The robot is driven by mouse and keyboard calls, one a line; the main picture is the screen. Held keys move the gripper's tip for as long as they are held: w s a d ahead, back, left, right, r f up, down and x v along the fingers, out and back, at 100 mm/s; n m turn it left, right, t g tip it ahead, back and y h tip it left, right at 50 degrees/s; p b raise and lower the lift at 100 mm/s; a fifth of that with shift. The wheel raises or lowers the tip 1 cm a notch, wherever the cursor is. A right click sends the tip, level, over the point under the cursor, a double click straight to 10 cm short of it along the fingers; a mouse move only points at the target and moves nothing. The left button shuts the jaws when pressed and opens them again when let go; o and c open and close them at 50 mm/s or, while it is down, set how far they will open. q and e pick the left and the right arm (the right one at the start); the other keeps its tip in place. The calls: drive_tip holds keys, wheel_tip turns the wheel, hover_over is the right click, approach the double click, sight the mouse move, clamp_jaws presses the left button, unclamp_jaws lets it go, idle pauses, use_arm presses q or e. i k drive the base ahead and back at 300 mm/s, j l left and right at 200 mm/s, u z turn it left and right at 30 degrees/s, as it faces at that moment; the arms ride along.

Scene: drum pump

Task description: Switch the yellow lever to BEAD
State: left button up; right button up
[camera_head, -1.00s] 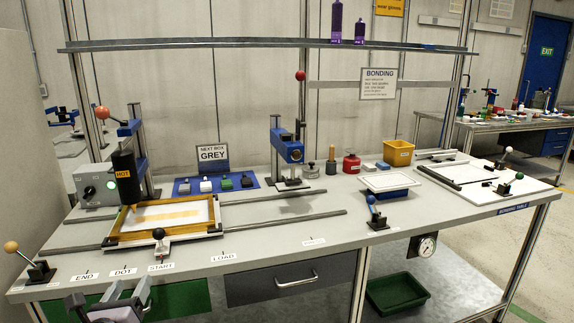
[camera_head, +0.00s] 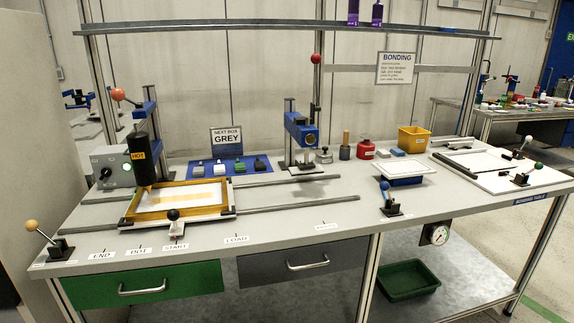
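The yellow lever (camera_head: 43,236) stands on a small black base (camera_head: 60,249) at the front left corner of the table. Its yellow ball knob (camera_head: 31,226) leans up and to the left of the base. No BEAD marking can be read near it. Neither of my grippers is in view.
A frame with yellow edges (camera_head: 183,211) sits on rails under a black HOT nozzle (camera_head: 143,163), right of the lever. A black-knobbed handle (camera_head: 173,215) is at its front. END (camera_head: 102,255) and DOT (camera_head: 138,250) labels mark the front edge above a green drawer (camera_head: 148,288).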

sight(31, 225)
drive_tip(key=k+l+u, duration=0.1)
drive_tip(key=u, duration=1.4)
drive_tip(key=i+j, duration=0.15)
